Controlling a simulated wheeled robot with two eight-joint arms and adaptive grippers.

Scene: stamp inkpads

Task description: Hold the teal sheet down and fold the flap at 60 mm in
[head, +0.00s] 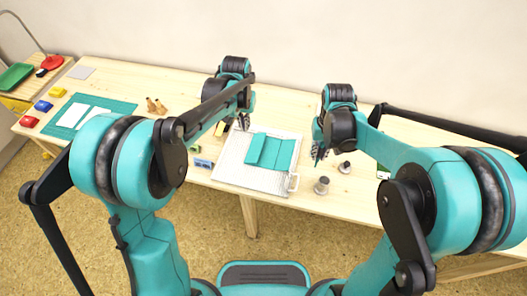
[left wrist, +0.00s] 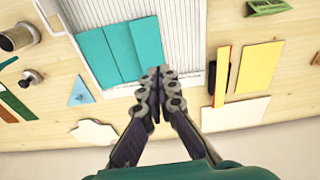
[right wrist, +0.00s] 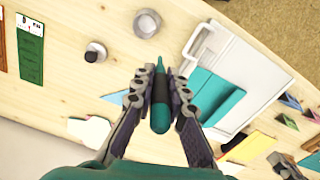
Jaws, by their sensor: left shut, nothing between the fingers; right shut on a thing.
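The teal sheet (head: 283,154) lies on a white ridged board (head: 232,172), with vertical lines marking panels on it. The sheet also shows in the left wrist view (left wrist: 120,48) and the right wrist view (right wrist: 222,100). My left gripper (head: 243,124) is shut and empty at the sheet's far edge; its fingertips (left wrist: 158,74) are close to a sheet corner, and I cannot tell whether they touch. My right gripper (head: 318,156) is shut on a teal and black pen-like tool (right wrist: 159,92), held to the right of the board. The tool's thin tip points away from the wrist.
Yellow and cream cards (left wrist: 258,68) lie near my left gripper.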

